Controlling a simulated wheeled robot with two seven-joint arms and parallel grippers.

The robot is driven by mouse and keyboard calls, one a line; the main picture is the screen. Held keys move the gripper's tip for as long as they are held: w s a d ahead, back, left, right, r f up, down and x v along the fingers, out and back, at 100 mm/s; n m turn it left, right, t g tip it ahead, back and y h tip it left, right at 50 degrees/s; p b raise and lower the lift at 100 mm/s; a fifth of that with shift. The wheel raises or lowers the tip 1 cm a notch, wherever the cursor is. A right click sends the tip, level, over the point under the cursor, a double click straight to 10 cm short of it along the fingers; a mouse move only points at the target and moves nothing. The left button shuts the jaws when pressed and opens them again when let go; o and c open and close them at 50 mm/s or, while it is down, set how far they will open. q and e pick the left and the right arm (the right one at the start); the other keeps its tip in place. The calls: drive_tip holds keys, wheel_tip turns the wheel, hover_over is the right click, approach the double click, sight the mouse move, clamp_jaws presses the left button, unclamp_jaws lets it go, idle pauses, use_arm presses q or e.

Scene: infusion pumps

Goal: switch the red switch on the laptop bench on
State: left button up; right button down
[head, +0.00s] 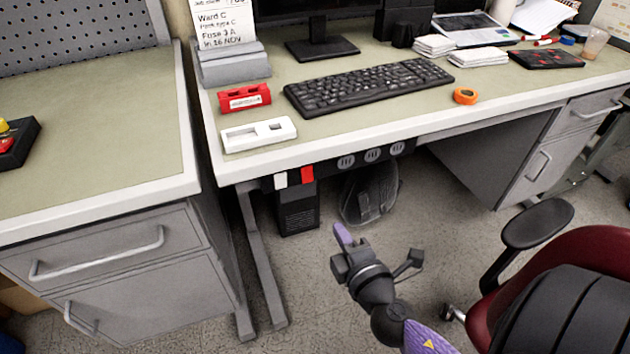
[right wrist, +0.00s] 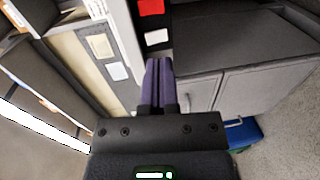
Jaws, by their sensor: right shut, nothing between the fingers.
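The laptop bench (head: 385,108) is the long desk with a laptop (head: 468,25) at its back. Under its front edge, in the head view, the red switch (head: 307,174) sits just right of a white switch (head: 280,181). In the right wrist view the red switch (right wrist: 150,7) is at the top edge, above the white switch (right wrist: 156,37). My right gripper (head: 343,236) has purple fingers. It is shut and empty, below and right of the switches in the head view, apart from them. Its fingertips (right wrist: 158,64) point toward the switches in the wrist view. My left gripper is not in view.
Round sockets (head: 372,155) line the bench's underside right of the switches. A dark box (head: 298,212) stands below them. A red office chair (head: 550,270) is at the lower right. A drawer cabinet (head: 130,270) is at the left.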

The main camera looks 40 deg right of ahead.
sight(308, 180)
drive_tip(key=x, duration=1.2)
drive_tip(key=shift+w+f, duration=0.15)
drive_tip(key=shift+w, duration=0.15)
drive_tip(key=shift+w+d+b, duration=0.2)
drive_tip(key=shift+w+b, duration=0.1)
drive_tip(key=shift+w, duration=0.4)
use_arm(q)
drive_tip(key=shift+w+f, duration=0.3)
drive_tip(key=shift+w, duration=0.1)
